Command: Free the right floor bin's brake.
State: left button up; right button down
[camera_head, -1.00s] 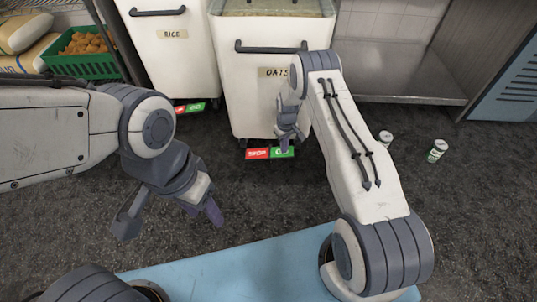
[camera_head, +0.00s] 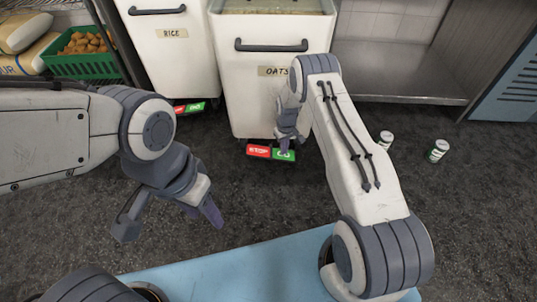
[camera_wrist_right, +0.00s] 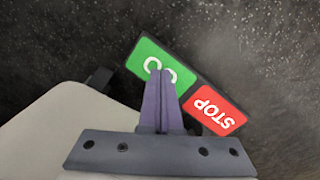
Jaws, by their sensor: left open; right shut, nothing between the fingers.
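The right floor bin (camera_head: 265,95) is white, labelled OATS, with a dark handle. Its brake pedal at the foot has a red STOP half (camera_head: 258,151) and a green GO half (camera_head: 284,156). My right gripper (camera_head: 284,147) is shut and empty, pointing down at the green half. In the right wrist view its closed fingertips (camera_wrist_right: 161,76) overlap the green half (camera_wrist_right: 147,59) and partly cover the word GO, seemingly touching it. The red half (camera_wrist_right: 214,110) is clear of the fingers. My left gripper (camera_head: 170,217) is open and empty, left of the bin above the floor.
The left bin (camera_head: 175,60), labelled RICE, stands close beside with its own red and green pedal (camera_head: 190,107). Two small cans (camera_head: 438,151) (camera_head: 386,139) stand on the floor to the right. A steel shelf (camera_head: 400,85) is behind them. Dark floor in front is open.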

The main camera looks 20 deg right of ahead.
notch_tip(320, 180, up, 7)
jog(key=p, duration=0.5)
jog(key=shift+p, duration=0.35)
dwell(0.4)
